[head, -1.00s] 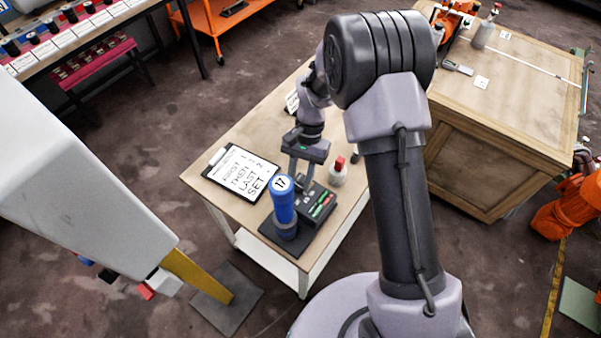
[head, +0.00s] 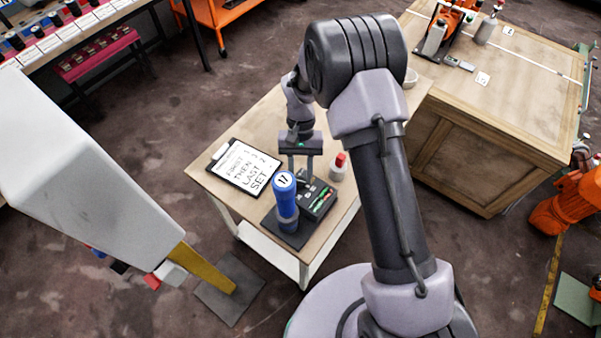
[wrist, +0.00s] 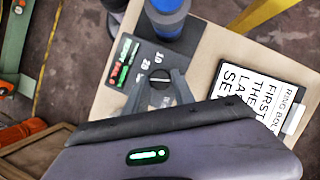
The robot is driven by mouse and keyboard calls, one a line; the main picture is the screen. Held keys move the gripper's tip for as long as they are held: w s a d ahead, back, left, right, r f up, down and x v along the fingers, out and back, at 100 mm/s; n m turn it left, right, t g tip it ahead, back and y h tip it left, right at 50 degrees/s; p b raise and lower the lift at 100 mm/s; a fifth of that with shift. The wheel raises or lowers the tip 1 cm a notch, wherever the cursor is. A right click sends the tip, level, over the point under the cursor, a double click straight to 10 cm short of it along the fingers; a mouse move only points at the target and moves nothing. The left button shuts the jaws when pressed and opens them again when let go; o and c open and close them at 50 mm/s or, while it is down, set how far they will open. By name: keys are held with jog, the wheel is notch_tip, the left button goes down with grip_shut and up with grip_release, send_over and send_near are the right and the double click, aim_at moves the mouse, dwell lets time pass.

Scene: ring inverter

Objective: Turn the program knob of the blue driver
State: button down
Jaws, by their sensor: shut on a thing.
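The blue driver (head: 286,205) stands upright on a dark base plate at the front of the small wooden table, with a white cap marked 17. Its lower part also shows at the top of the wrist view (wrist: 167,20). Beside it is a dark control box (head: 321,200) with green and red displays. The program knob (wrist: 159,80), small and dark with a pale mark, sits on the box. My gripper (head: 299,176) points down over the box. In the wrist view its two fingers (wrist: 160,92) are closed on the knob from both sides. In the head view the knob is hidden.
A clipboard (head: 246,167) with handwriting lies left of the driver. A small white bottle with a red cap (head: 339,167) stands close right of my gripper. A wooden bench (head: 500,110) is at the right.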

jog(key=c, duration=1.1)
grip_release()
jog(key=shift+o, duration=0.2)
jog(key=p+v, duration=0.4)
jog(key=v, duration=1.3)
jog(key=shift+r+p, duration=0.25)
jog(key=shift+p, duration=0.05)
